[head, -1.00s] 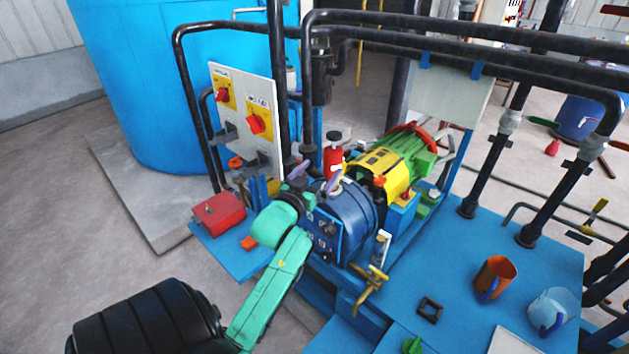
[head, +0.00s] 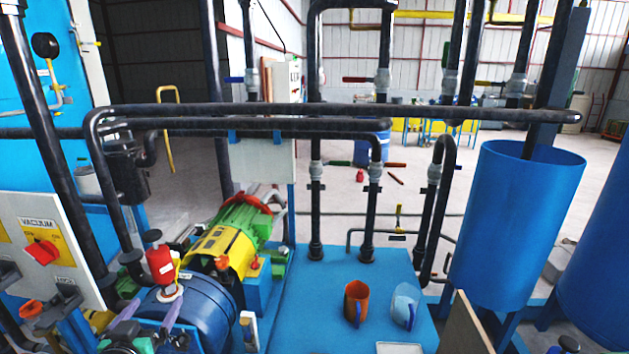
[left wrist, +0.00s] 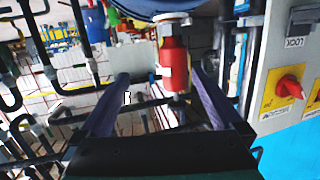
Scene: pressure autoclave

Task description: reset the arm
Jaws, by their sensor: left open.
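My left gripper (head: 148,312) shows at the lower left of the head view, its two purple fingers spread beside the blue pump body (head: 205,308). It is open and empty. A red cylindrical fitting (head: 161,264) with a dark cap and a white collar stands on the pump, close to the fingers. In the left wrist view the scene is upside down. There the fitting (left wrist: 174,65) appears between the open fingers (left wrist: 161,76), seemingly beyond their tips; I cannot tell whether they touch it. My right gripper is not in view.
A panel with red switches (head: 41,252) stands left of the gripper. The yellow-green motor (head: 228,242) is behind the pump. Black pipes (head: 330,112) cross above.

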